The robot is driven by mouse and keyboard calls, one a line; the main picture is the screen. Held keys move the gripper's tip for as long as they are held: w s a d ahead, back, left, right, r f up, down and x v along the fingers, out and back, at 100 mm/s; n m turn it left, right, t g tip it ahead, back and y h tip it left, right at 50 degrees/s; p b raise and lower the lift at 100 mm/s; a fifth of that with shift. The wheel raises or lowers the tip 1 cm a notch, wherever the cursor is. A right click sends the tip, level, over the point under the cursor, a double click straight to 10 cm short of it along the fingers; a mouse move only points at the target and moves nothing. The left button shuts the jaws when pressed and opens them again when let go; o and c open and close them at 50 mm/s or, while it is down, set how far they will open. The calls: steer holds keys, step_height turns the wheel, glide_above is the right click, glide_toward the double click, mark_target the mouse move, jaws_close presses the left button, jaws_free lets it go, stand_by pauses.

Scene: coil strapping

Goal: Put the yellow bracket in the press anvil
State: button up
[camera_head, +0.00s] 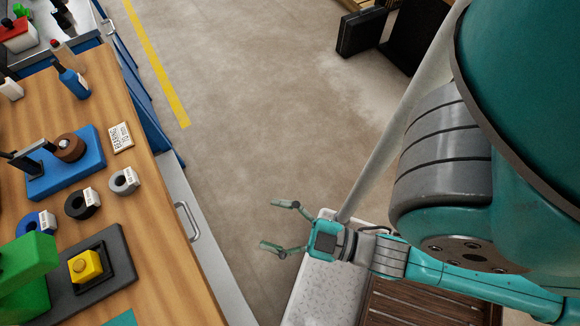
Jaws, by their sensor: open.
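A yellow blocky piece (85,266), which looks like the bracket, sits on a black square holder (107,277) on a dark grey plate (122,247) at the lower left. The holder looks like the press anvil; how deep the piece sits in it I cannot tell. The green press (27,268) stands just left of it and is cut off by the picture's edge. My gripper (270,224) is open and empty, with its fingers spread to the left. It is over the floor side, right of the bench and well apart from the yellow piece.
The wooden bench (165,265) carries a blue stand with a brown coil (70,148), several tagged rings (124,181), a labelled card (121,138) and bottles (72,82). A metal handle (187,221) juts from its right side. Open floor lies beyond; a black case (361,32) stands at the top.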

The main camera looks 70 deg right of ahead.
steer(key=s+d+f+m+g+h, duration=0.1)
steer(key=s+f+m+g, duration=0.2)
steer(key=s+f+m, duration=0.1)
steer(key=shift+s+d+f+m+h, duration=0.2)
steer(key=shift+s+d+m+h, duration=0.15)
steer(key=shift+s+m, duration=0.4)
